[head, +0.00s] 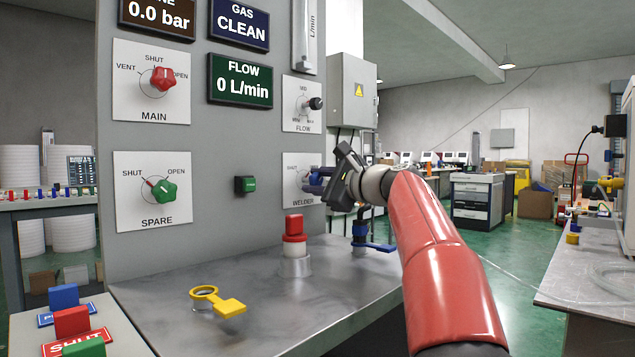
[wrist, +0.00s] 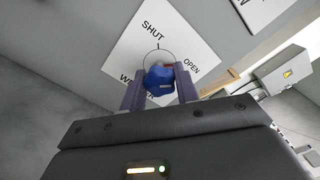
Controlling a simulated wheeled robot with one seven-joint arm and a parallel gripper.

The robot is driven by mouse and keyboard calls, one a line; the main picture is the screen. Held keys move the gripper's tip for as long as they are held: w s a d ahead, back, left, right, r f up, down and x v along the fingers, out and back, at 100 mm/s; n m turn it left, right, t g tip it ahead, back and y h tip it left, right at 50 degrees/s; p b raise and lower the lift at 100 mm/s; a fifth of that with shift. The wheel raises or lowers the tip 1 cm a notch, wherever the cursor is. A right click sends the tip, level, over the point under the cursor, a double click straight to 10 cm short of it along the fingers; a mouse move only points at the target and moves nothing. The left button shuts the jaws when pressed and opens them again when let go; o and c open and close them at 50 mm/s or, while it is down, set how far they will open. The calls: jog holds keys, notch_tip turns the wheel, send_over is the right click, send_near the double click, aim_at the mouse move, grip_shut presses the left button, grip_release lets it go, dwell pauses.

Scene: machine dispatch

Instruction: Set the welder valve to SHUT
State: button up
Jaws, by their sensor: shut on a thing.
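The welder valve is a blue knob (wrist: 159,82) on a white plate (wrist: 127,57) marked SHUT and OPEN. In the wrist view my gripper (wrist: 161,74) has one finger on each side of the knob and is shut on it. A small red mark shows on the knob's upper right edge. I cannot tell exactly which setting the knob points to. In the head view my gripper (head: 320,182) reaches the WELDER plate (head: 292,174) from the right and hides most of its knob and its right side.
The panel also bears the red MAIN knob (head: 164,79), the green SPARE knob (head: 165,190) and the black FLOW knob (head: 315,103). Below, a red-topped post (head: 294,232) and a yellow key-like tag (head: 217,300) are on the metal bench (head: 160,312). A blue-handled valve (head: 372,247) is beneath my wrist.

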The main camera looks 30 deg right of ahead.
jog(key=shift+f+n, duration=0.1)
jog(key=shift+n, duration=0.2)
jog(key=n+b, duration=0.1)
jog(key=n, duration=0.2)
jog(key=shift+n+b, duration=0.3)
jog(key=n+b, duration=0.1)
jog(key=n, duration=0.3)
jog(key=n+b, duration=0.1)
jog(key=n, duration=0.4)
jog(key=shift+b, duration=0.3)
jog(key=n+b, duration=0.1)
jog(key=n, duration=0.3)
jog(key=shift+n, duration=0.3)
jog(key=o, duration=1)
jog(key=shift+c, duration=0.2)
